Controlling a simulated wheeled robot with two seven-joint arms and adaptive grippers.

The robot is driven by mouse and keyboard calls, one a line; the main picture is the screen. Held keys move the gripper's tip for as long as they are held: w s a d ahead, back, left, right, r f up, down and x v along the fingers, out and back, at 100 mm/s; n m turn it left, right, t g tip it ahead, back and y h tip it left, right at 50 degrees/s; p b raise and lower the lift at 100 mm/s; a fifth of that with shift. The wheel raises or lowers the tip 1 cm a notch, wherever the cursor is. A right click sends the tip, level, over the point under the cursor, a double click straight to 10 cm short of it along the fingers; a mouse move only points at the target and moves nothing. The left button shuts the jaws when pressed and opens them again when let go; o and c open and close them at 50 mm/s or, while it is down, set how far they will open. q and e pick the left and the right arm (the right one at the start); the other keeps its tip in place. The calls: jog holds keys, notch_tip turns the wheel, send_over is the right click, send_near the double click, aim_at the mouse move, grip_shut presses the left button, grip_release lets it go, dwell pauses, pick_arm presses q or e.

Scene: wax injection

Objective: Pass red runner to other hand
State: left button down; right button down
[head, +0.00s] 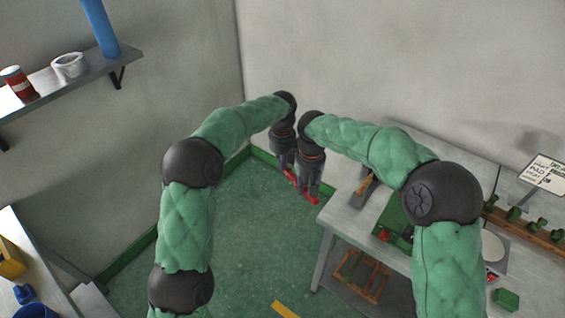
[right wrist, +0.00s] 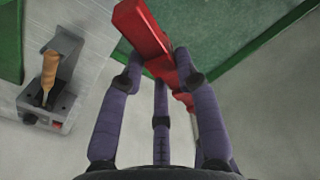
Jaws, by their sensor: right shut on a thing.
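The red runner (head: 312,200) is a long red bar held in the air beyond the table's left corner. My right gripper (head: 306,190) is shut on it. In the right wrist view the runner (right wrist: 147,32) runs slantwise between the purple fingers of my right gripper (right wrist: 155,72). My left gripper (head: 287,166) is close beside the right one, at the far left end of the runner. Its fingertips are small and partly covered by the right gripper, so whether they grip the runner is unclear.
The metal table (head: 335,217) on the right carries a green machine (head: 391,222) and a wooden-handled tool in a holder (right wrist: 48,90). A wooden rack (head: 530,228) stands further right. A wall shelf (head: 50,82) is at upper left. Green floor below the grippers is clear.

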pick_arm(q)
jog(key=c, duration=0.9)
grip_release()
jog(key=shift+d+r, duration=0.1)
jog(key=shift+r, duration=0.1)
jog(key=shift+o, duration=0.2)
jog(key=shift+r, duration=0.1)
